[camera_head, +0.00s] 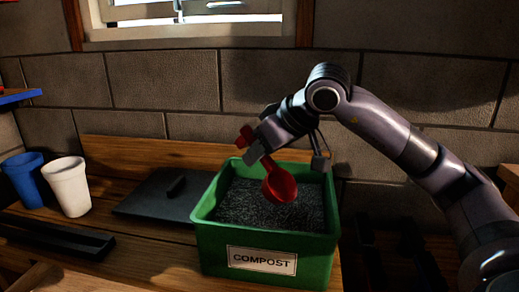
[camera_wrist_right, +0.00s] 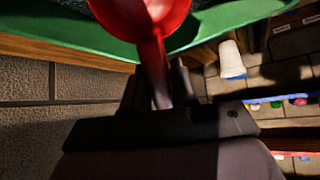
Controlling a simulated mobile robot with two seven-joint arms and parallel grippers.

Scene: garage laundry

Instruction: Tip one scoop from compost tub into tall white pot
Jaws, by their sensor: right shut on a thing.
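The green compost tub (camera_head: 265,243), labelled COMPOST, stands on the wooden bench and holds dark, grainy compost (camera_head: 240,205). My right gripper (camera_head: 258,150) is shut on the handle of a red scoop (camera_head: 279,187) above the tub. The scoop's bowl hangs tilted over the compost; I cannot tell whether it holds any. In the right wrist view the scoop (camera_wrist_right: 152,14) runs up from between the fingers, with the tub's green rim (camera_wrist_right: 75,30) behind it. The white pot (camera_head: 68,187) stands upright at the left, well apart from the scoop. My left gripper is out of view.
A blue pot (camera_head: 25,179) stands just left of the white pot. A dark flat board (camera_head: 150,203) with a small black object on it lies between the white pot and the tub. A black tray-like object (camera_head: 55,238) lies at the front left. A block wall closes the back.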

